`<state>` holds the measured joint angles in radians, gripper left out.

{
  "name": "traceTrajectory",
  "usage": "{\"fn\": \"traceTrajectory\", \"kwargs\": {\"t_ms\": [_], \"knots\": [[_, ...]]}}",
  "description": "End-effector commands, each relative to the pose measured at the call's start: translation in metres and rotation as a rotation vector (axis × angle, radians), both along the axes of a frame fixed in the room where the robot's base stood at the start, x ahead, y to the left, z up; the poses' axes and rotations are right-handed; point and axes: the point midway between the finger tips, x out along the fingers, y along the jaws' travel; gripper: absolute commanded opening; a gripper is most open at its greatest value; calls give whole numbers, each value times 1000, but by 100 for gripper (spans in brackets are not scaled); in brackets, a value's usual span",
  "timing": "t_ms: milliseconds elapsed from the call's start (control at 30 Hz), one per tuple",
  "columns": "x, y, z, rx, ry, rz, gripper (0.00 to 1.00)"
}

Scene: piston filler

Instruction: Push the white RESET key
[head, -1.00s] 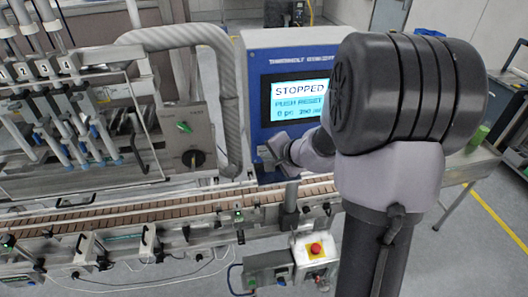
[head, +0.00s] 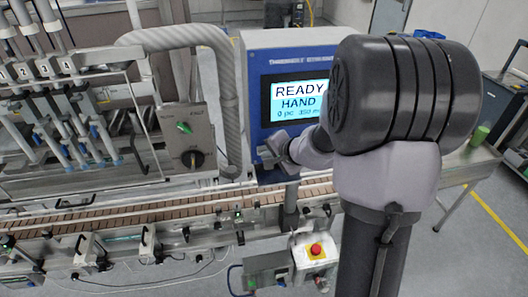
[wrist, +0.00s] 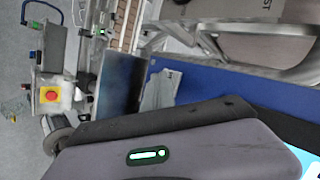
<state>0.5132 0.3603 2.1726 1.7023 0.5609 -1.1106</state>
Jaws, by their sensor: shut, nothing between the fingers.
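The blue control panel (head: 258,80) stands right of centre in the head view. Its screen (head: 298,98) reads READY, HAND, with a small line of counts below. My gripper (head: 270,154) is shut and empty, with its tip at the lower left of the panel front, below the screen. I cannot tell whether it touches the panel. The white RESET key does not show; the gripper and arm cover that part of the panel. In the wrist view the blue panel face (wrist: 225,85) lies beside my dark gripper body.
A conveyor (head: 150,212) runs below the panel. A red emergency stop button (head: 316,250) sits on a box in front of it, and also shows in the wrist view (wrist: 50,95). A switch box (head: 190,135) and a grey hose (head: 225,60) are left of the panel.

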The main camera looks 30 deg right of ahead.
Motion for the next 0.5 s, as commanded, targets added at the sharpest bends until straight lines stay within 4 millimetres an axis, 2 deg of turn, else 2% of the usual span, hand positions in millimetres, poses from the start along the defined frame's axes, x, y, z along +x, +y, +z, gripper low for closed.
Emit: {"fn": "traceTrajectory", "kwargs": {"t_ms": [267,500], "knots": [[-2,0,0,0,-1,0,0],[-14,4,-2,0,-1,0,0]]}}
